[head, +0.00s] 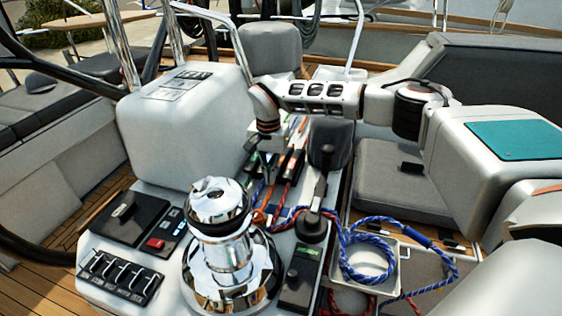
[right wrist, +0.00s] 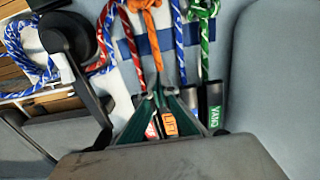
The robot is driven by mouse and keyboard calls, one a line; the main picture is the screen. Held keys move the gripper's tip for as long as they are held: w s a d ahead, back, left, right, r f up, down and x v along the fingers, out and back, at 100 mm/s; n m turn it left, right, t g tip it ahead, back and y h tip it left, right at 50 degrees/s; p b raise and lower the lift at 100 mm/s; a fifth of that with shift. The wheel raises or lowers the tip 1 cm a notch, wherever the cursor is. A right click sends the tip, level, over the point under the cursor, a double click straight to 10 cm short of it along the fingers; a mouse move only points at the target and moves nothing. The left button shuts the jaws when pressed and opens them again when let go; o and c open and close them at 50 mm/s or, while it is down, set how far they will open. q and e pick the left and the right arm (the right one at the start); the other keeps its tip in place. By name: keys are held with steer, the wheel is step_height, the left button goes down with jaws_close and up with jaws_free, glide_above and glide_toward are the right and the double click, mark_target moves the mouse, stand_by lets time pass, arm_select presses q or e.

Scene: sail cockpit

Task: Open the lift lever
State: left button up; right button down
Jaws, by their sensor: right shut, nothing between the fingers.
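The lift lever (right wrist: 170,124) carries an orange label reading LIFT and shows in the right wrist view, framed between the finger links of my right gripper (right wrist: 160,97). The gripper's tips are together and overlap the foot of the orange rope; I cannot tell whether they touch the lever. In the head view my right gripper (head: 267,163) hangs over the far end of the row of rope clutches, which it partly hides. The lift lever cannot be singled out there. My left gripper is not in view.
A lever labelled VANG (right wrist: 214,117) stands to the right in the wrist view, and a red-labelled one (right wrist: 151,130) to the left. Several ropes run close by. A chrome winch (head: 222,235), a black winch handle (head: 318,190) and a rope tray (head: 398,262) are nearer.

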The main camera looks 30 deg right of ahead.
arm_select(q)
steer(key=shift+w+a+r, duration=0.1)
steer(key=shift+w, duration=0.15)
arm_select(e)
steer(key=shift+f, duration=0.25)
steer(key=shift+f, duration=0.35)
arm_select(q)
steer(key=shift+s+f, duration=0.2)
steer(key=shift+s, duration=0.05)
arm_select(e)
steer(key=shift+w+d, duration=0.1)
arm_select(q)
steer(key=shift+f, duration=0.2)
arm_select(e)
steer(key=shift+w+d, duration=0.35)
steer(key=shift+d, duration=0.05)
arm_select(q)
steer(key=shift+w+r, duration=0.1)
arm_select(e)
steer(key=shift+r, duration=0.1)
